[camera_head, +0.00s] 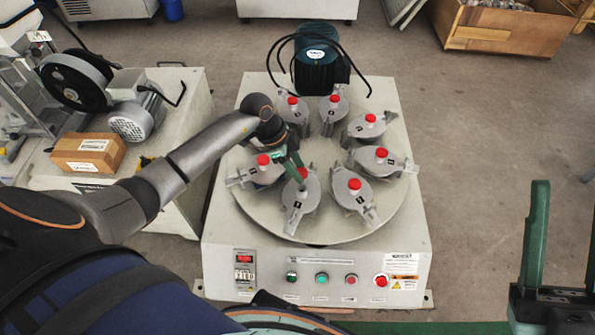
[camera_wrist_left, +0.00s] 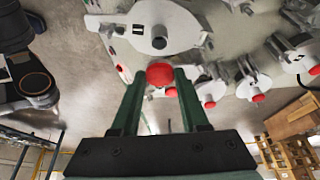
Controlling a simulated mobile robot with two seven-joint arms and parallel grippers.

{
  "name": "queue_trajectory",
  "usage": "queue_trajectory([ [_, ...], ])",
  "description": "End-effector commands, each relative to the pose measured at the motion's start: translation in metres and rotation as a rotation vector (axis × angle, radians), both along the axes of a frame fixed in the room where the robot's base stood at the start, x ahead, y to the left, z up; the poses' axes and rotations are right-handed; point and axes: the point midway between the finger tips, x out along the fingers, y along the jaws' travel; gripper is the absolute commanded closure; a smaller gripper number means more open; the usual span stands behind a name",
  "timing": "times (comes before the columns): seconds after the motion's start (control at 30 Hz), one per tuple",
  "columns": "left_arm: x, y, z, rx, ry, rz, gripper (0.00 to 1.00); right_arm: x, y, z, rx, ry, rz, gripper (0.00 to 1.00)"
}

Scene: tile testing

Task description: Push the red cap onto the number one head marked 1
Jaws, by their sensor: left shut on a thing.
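My left gripper (camera_head: 299,172) reaches in from the left over the turntable. Its green fingers are shut on a red cap (camera_head: 302,173), which shows between the fingertips in the left wrist view (camera_wrist_left: 160,74). The cap is at the top of the front grey head (camera_head: 303,200); in the wrist view it overlaps the edge of a pale head (camera_wrist_left: 165,25). The number on the front head's dark label is too small to read surely. Whether the cap is fully seated is hidden by the fingers. My right gripper (camera_head: 562,235) is open and empty at the lower right.
Several other red-capped heads ring the round turntable (camera_head: 263,213); the closest are a left one (camera_head: 260,174) and a right one (camera_head: 350,197). A dark green motor (camera_head: 315,62) stands behind. Buttons line the machine's front (camera_head: 265,272).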

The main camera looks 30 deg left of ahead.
Motion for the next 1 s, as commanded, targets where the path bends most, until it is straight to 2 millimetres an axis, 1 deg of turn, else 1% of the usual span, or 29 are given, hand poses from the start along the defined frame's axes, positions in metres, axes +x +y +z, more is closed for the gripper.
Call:
queue_trajectory([
  [0.17, 0.001, 0.001, 0.001, 0.000, 0.000, 0.000, 1.00, -0.001, 0.000, 0.000, 0.001, -0.004, 0.001, 0.50],
  [0.37, 0.001, 0.001, -0.006, 0.000, 0.000, 0.000, 1.00, -0.001, 0.000, -0.008, 0.008, -0.001, 0.005, 0.50],
  [0.57, 0.001, 0.001, -0.019, -0.001, -0.001, -0.001, 1.00, 0.000, 0.000, -0.025, 0.023, 0.012, 0.017, 0.50],
  [0.83, 0.001, 0.001, -0.038, -0.001, -0.001, -0.001, 1.00, 0.001, 0.004, -0.052, 0.047, 0.038, 0.053, 0.50],
  [1.0, 0.001, 0.001, -0.048, -0.001, 0.001, 0.001, 1.00, 0.002, 0.006, -0.056, 0.042, 0.052, 0.063, 0.50],
])
